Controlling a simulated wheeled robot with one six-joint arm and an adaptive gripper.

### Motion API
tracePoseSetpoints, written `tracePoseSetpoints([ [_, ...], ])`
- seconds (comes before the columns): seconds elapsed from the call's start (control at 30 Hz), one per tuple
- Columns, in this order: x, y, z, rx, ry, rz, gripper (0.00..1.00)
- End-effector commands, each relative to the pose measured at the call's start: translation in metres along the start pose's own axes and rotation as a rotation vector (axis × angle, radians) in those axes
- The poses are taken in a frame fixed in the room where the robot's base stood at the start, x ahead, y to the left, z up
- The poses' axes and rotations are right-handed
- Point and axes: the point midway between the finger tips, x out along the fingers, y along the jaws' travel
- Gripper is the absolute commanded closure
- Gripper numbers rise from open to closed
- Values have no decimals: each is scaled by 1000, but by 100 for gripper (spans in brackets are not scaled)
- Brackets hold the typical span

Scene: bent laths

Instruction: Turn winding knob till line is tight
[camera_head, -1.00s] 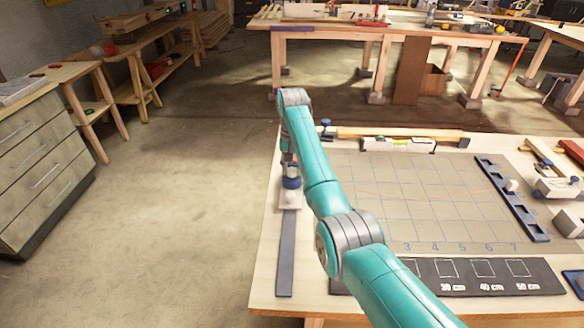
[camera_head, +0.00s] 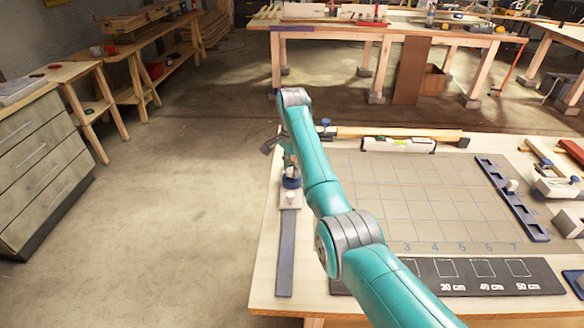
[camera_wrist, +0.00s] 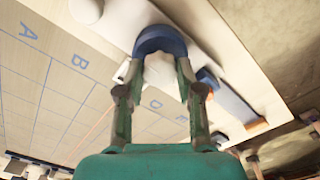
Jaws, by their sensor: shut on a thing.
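The winding knob, a white knob with a dark blue collar (camera_head: 291,183), stands at the left edge of the gridded board (camera_head: 400,220). In the wrist view the knob (camera_wrist: 160,66) sits between the two fingers of my gripper (camera_wrist: 158,80), which is shut on it. The blue collar (camera_wrist: 160,38) curves around its far side. In the head view my arm partly hides the gripper and knob. A thin reddish line (camera_head: 440,187) crosses the board and looks nearly straight. In the wrist view a short stretch of line (camera_wrist: 97,127) shows beside the gripper.
A dark flat bar (camera_head: 287,250) lies along the table's left side. A level (camera_head: 398,145) lies behind the board, and a dark blue slotted rail (camera_head: 512,200) stands at its right. A dark strip marked in cm (camera_head: 470,277) lies in front. Open floor lies left of the table.

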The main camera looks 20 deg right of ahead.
Motion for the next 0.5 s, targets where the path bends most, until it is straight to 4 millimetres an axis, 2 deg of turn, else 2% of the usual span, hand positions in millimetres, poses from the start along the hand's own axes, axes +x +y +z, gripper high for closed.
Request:
tracePoseSetpoints([
  [0.5,1,0,0,89,0,1,98],
])
